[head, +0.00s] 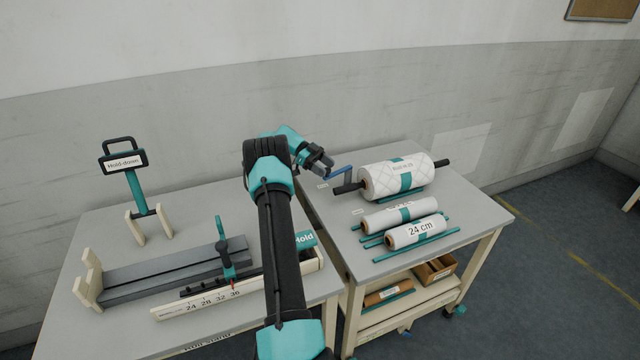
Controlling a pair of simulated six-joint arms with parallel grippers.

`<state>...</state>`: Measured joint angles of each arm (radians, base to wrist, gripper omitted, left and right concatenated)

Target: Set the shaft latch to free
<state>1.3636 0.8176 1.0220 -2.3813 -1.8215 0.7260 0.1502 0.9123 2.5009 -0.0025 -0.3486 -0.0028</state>
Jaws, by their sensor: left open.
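A blue lever (341,172) stands at the left end of the black shaft (347,187) on the right table; it looks like the shaft latch, but I cannot read a setting on it. Two small white labels lie near it, too small to read. My left gripper (325,168) is open, with its fingertips close to the lever's left end; I cannot tell whether they touch it. The shaft carries a large quilted white roll (405,170) with a teal band. My right gripper is not in view.
Two smaller rolls (400,216) lie in front on teal rods, one marked 24 cm (418,232). The left table has a Hold-down stand (131,185), a grey trough (165,268) and a numbered scale (205,301). A teal Hold sign (306,240) is partly behind my arm.

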